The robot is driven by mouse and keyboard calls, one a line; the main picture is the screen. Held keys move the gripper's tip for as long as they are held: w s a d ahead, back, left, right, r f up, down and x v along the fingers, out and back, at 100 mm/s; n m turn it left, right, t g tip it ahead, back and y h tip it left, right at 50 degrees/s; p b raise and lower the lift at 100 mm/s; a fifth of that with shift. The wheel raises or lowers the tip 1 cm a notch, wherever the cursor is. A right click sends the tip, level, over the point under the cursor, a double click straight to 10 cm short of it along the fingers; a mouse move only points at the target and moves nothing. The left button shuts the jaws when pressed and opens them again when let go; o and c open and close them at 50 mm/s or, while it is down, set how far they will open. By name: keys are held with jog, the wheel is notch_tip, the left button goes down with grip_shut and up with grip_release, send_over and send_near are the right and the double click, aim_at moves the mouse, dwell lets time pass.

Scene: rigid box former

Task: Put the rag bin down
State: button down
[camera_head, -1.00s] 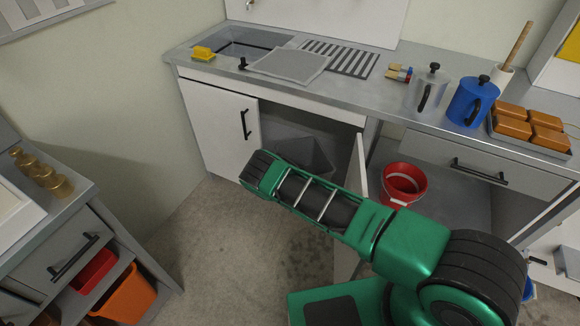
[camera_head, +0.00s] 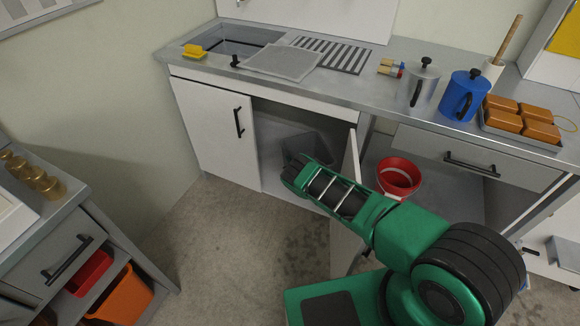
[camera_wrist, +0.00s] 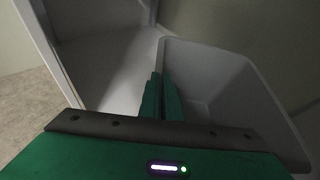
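The rag bin (camera_head: 318,148) is a grey open-topped bin inside the cabinet under the sink. In the wrist view, the bin (camera_wrist: 222,75) fills the right side, and its inside looks empty where I can see it. My gripper (camera_wrist: 160,82) is shut on the bin's near side wall, one finger on each side of it. In the head view the fingers are hidden behind my wrist at the cabinet mouth. Whether the bin's base touches the cabinet floor (camera_wrist: 110,75) is hidden.
A white cabinet door (camera_head: 215,130) stands to the left of the opening. Another open door (camera_head: 350,160) juts out close to the right of my arm. A red bucket (camera_head: 398,178) sits in the bay to the right. The counter (camera_head: 370,85) is above.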

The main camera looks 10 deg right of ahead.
jog(key=shift+w+f, duration=0.1)
jog(key=shift+f, duration=1.5)
jog(key=c, duration=2)
grip_release()
jog(key=shift+f, duration=0.15)
jog(key=shift+v, duration=6.2)
